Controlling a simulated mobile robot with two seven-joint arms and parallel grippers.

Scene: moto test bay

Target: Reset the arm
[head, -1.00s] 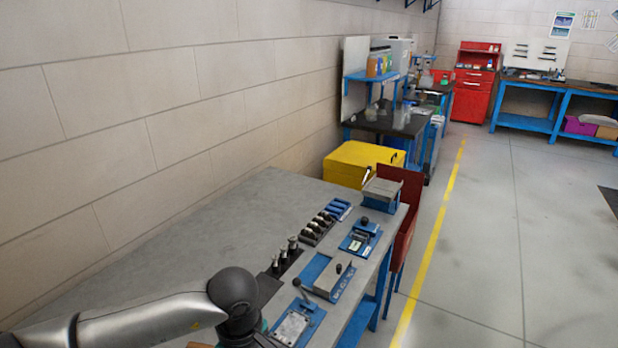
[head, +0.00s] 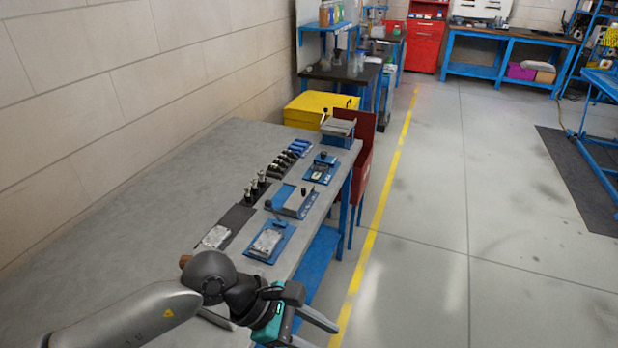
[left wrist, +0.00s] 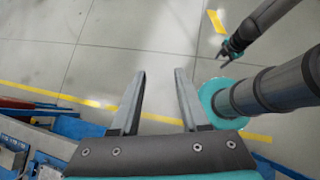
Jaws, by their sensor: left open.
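My left gripper (head: 316,335) is low in the head view, in front of the workbench's right edge, partly cut off by the bottom of the frame. In the left wrist view its two fingers (left wrist: 160,88) stand apart with nothing between them, over the floor. My left arm reaches in from the lower left of the head view. Another of my arms, with a small dark gripper (left wrist: 228,50), shows at the upper right of the left wrist view; its finger gap is too small to judge.
The grey workbench (head: 150,210) carries blue fixtures (head: 268,242) and a row of dark cylindrical parts (head: 258,186) along its right side. A yellow box (head: 305,108) and a red panel (head: 362,150) stand past its far end.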

